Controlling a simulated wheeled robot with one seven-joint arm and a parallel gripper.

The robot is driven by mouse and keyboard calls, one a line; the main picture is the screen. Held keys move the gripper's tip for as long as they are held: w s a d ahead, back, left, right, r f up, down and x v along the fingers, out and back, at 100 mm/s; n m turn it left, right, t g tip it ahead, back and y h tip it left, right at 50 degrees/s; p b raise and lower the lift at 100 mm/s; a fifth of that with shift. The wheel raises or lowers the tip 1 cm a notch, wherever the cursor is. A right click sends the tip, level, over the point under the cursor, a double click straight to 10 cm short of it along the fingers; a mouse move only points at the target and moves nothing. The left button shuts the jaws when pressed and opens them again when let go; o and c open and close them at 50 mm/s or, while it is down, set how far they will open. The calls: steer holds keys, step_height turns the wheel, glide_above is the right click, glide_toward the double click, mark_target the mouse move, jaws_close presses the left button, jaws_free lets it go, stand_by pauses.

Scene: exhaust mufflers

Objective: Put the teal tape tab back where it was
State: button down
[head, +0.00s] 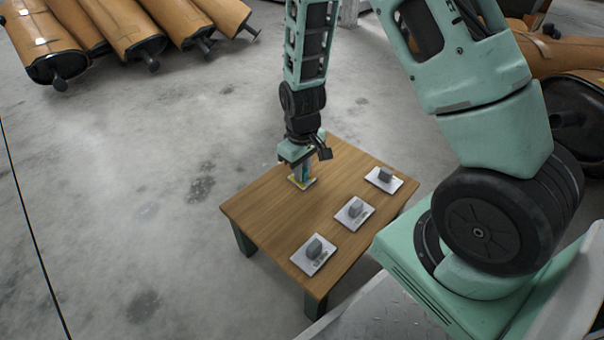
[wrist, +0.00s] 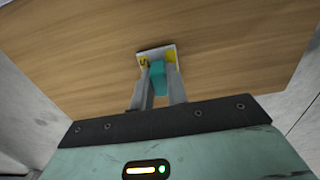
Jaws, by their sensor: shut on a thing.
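My gripper (head: 303,172) points down at the far part of the wooden table. In the wrist view my gripper (wrist: 158,82) is shut on the teal tape tab (wrist: 157,76), which sits between the two fingers. Right beyond the fingertips is a small pale plate with yellow marks (wrist: 144,53); it also shows under the gripper in the head view (head: 302,184). I cannot tell whether the tab touches this plate. In the head view the tab is mostly hidden by the fingers.
The wooden table (head: 272,204) also holds three white plates, each with a grey block: near (head: 314,264), middle (head: 346,222) and right (head: 396,186). Bare wood lies left of them. Tan mufflers (head: 120,30) lie on the floor at the back left, and more lie at the right.

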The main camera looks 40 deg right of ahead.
steer(key=c, duration=1.4)
jaws_free()
step_height(320, 180, up, 12)
steer(key=p, duration=0.8)
steer(key=s+a+r+n+y, duration=0.1)
steer(key=s+a+r, duration=0.2)
steer(key=a+r, duration=0.3)
steer(key=s+a+r+n, duration=0.1)
steer(key=s+a+r, duration=0.3)
steer(key=a, duration=0.3)
steer(key=s+a+r+n, duration=0.1)
steer(key=s+r, duration=0.1)
steer(key=s, duration=0.2)
steer(key=s+a+r+n, duration=0.1)
steer(key=s+a+r, duration=0.1)
steer(key=s, duration=0.3)
steer(key=s+a+r+n, duration=0.1)
steer(key=s+a+r, duration=0.1)
steer(key=s+r, duration=0.1)
steer(key=shift+s+a, duration=0.2)
steer(key=shift+s, duration=0.65)
